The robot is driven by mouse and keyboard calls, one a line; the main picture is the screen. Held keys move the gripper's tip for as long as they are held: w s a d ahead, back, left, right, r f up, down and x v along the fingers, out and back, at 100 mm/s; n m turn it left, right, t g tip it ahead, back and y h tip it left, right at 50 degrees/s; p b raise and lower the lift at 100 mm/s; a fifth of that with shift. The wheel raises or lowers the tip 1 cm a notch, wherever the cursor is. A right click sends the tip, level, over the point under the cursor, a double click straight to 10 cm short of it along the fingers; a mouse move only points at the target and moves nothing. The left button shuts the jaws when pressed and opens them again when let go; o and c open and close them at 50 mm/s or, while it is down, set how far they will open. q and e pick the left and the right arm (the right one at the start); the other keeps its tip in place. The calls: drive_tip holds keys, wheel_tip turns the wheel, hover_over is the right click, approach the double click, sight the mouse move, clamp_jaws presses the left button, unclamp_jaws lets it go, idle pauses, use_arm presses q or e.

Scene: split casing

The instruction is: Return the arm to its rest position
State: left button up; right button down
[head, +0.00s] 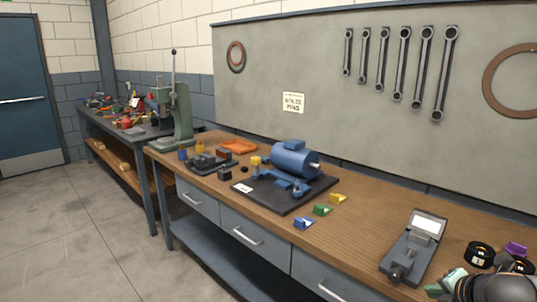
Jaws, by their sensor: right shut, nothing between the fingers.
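My right gripper (452,281) shows in the bottom right corner of the head view, over the near right end of the wooden workbench (370,225). It is shut and holds nothing. Part of my right arm is cut off by the picture edge. My left gripper is not in view.
A grey device with a raised lid (412,247) stands left of my right gripper; black rolls (481,254) and a purple piece (516,248) lie behind it. A blue motor (294,160) sits on a dark mat (285,207). Blue, green and yellow blocks lie in front. Bare bench separates them.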

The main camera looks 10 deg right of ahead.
drive_tip(key=s+a+f+m+y+p, duration=0.1)
drive_tip(key=s+a+f+m, duration=0.1)
drive_tip(key=s+f+m, duration=0.3)
drive_tip(key=s+a+f+m+y, duration=0.1)
drive_tip(key=f+m, duration=0.1)
drive_tip(key=f, duration=0.5)
drive_tip(key=s+a+f+m+y+p, duration=0.1)
drive_tip(key=s+a+f+m, duration=0.1)
drive_tip(key=s+f+m, duration=0.3)
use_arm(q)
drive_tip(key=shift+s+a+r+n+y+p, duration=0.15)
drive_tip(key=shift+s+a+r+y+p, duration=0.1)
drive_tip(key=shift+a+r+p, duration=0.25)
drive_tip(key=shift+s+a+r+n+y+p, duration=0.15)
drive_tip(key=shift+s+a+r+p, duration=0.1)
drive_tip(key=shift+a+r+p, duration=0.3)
use_arm(e)
drive_tip(key=s+a+f+m, duration=0.2)
drive_tip(key=a+f+m, duration=0.2)
drive_tip(key=a, duration=0.4)
drive_tip(key=s+a+f+m+y, duration=0.1)
drive_tip(key=s+a+f+m, duration=0.2)
drive_tip(key=a, duration=0.6)
drive_tip(key=shift+s+f+m, duration=0.35)
drive_tip(key=shift+f+m, duration=0.15)
drive_tip(key=shift+f, duration=0.05)
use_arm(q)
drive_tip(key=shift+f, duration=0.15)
